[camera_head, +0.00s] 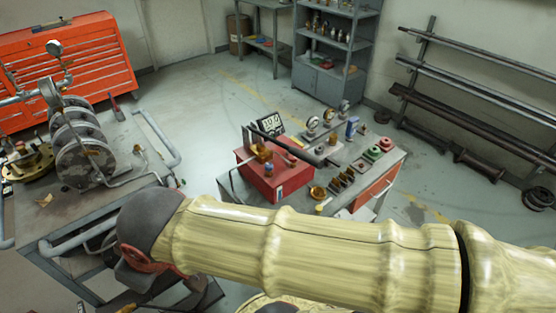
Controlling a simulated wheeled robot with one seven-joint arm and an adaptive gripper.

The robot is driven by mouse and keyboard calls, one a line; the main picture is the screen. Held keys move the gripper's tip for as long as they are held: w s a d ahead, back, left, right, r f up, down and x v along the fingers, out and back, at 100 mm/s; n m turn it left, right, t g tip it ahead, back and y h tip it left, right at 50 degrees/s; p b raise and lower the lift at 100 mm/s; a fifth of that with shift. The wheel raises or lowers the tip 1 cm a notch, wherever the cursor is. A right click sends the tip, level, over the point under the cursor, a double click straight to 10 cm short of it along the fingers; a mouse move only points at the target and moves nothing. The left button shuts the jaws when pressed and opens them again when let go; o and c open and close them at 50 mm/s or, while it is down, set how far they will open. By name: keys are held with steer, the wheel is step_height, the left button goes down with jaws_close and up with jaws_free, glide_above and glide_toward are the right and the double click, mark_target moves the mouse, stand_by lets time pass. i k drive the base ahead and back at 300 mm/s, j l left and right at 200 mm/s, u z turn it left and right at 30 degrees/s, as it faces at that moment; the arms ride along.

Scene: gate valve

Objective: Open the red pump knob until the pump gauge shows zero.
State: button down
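The red pump (280,183) is a box on a workbench right of centre, with a dark bar handle above it. A display (272,124) stands just behind it with dark figures, too small to read surely. Small fittings show on top of the pump, but I cannot tell which is its red knob. My pale yellow arm crosses the lower picture to a dark rounded joint. My gripper's fingers are not visible.
Gauges (312,123), a red button and a green button (374,153) share the pump's bench (398,160). The left bench (50,215) holds a pipe assembly (85,150) with a dial gauge (54,47). Pipe racks stand at right, a red cabinet (90,65) at back left. Open floor lies between.

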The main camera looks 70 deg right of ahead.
mark_target(293, 159)
steer(key=z, duration=2.5)
steer(key=i+l+z, duration=0.1)
steer(key=l, duration=0.3)
steer(key=i+l+z, duration=0.1)
steer(key=i+l, duration=0.25)
